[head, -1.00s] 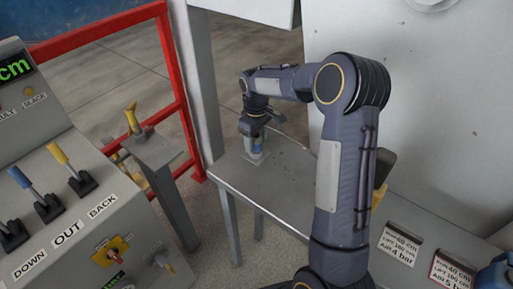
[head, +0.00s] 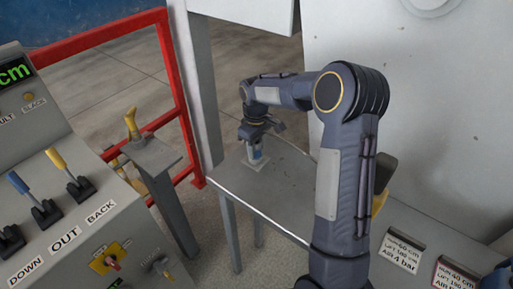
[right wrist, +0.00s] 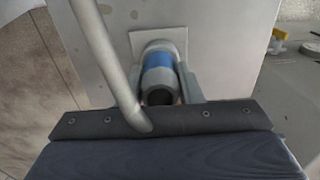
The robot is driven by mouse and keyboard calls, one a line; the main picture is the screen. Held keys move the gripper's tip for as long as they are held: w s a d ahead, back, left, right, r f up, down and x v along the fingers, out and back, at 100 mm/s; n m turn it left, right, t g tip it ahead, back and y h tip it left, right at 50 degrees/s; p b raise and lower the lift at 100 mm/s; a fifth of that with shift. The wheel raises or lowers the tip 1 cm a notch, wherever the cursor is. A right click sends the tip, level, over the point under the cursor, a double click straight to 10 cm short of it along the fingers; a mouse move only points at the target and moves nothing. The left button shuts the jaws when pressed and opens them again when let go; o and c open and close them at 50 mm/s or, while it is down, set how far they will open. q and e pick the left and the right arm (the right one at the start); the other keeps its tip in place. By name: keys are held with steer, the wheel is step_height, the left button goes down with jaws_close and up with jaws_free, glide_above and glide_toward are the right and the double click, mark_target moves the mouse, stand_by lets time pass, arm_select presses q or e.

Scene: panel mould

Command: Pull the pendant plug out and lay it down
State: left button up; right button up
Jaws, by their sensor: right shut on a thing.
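The pendant plug (head: 256,153), with a blue band, stands upright at a square plate (head: 251,165) on the grey table at the post. My right gripper (head: 257,146) reaches down over it from above. In the right wrist view the blue-banded plug (right wrist: 158,66) lies between the two grey fingers (right wrist: 162,88), which are shut on it. Its dark round end faces the camera, and its other end meets the plate (right wrist: 140,38). Whether it is still seated cannot be told. My left gripper is not in view.
A grey curved tube or cable (right wrist: 112,65) crosses the right wrist view. A red rail (head: 180,95), a yellow-handled lever (head: 130,122) and a control console (head: 110,220) stand left. A wall (head: 430,110) bounds the right.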

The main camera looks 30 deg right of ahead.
steer(key=shift+r+p, duration=1.95)
steer(key=shift+r, duration=0.7)
steer(key=shift+r, duration=0.1)
steer(key=shift+r+p, duration=1.6)
steer(key=shift+r, duration=0.35)
steer(key=shift+f, duration=0.1)
